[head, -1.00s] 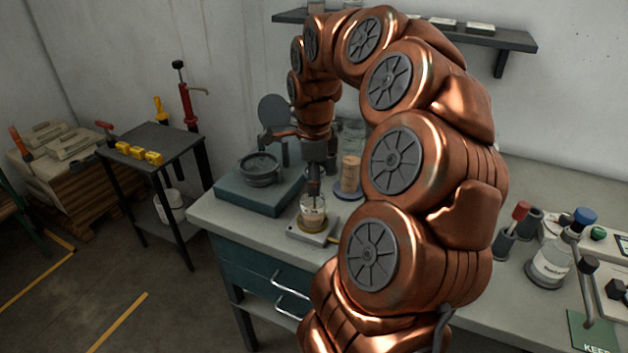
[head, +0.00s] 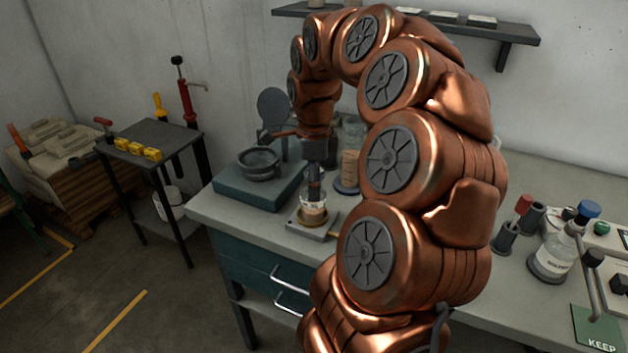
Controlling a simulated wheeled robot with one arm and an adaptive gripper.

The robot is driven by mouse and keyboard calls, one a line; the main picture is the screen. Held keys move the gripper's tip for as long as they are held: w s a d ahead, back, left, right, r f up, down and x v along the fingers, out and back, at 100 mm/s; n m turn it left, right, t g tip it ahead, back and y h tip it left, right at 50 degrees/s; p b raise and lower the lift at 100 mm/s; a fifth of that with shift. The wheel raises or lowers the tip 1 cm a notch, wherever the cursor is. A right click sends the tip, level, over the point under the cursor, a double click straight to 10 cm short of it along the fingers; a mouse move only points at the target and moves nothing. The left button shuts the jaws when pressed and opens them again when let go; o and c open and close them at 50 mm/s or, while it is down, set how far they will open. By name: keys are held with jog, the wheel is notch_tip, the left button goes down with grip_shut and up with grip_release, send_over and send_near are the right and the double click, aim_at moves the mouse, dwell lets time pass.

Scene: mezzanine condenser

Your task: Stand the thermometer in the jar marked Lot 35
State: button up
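A small glass jar (head: 313,213) with a pale label stands on a grey plate (head: 309,232) near the bench's front edge. The label is too small to read. My gripper (head: 314,197) points straight down at the jar's mouth, its dark fingers close together and reaching the rim. I cannot tell whether the fingers are shut on anything. I cannot make out the thermometer; it may be hidden by the fingers or the jar.
A teal block with a grey bowl (head: 260,163) stands left of the jar. A cork-coloured cylinder (head: 350,168) is behind it. At right are a blue-capped bottle (head: 551,261) and dark holders (head: 507,237). My arm hides the bench's middle.

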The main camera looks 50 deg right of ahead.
jog(key=shift+r, duration=6)
jog(key=s+a+f+n+p, duration=0.1)
jog(key=s+a+f+n, duration=0.1)
jog(key=a+n, duration=0.6)
jog(key=s+a+f+n+p, duration=0.1)
jog(key=a+f+n, duration=0.1)
jog(key=a+n, duration=0.55)
jog(key=s+a+f+n+g+p, duration=0.1)
jog(key=s+a+f+n+p, duration=0.1)
jog(key=s+a+f+n, duration=0.7)
jog(key=s+a+n, duration=0.3)
jog(key=s, duration=0.2)
jog(key=shift+s+f+g, duration=0.15)
jog(key=shift+f+g, duration=0.15)
jog(key=shift+g, duration=0.1)
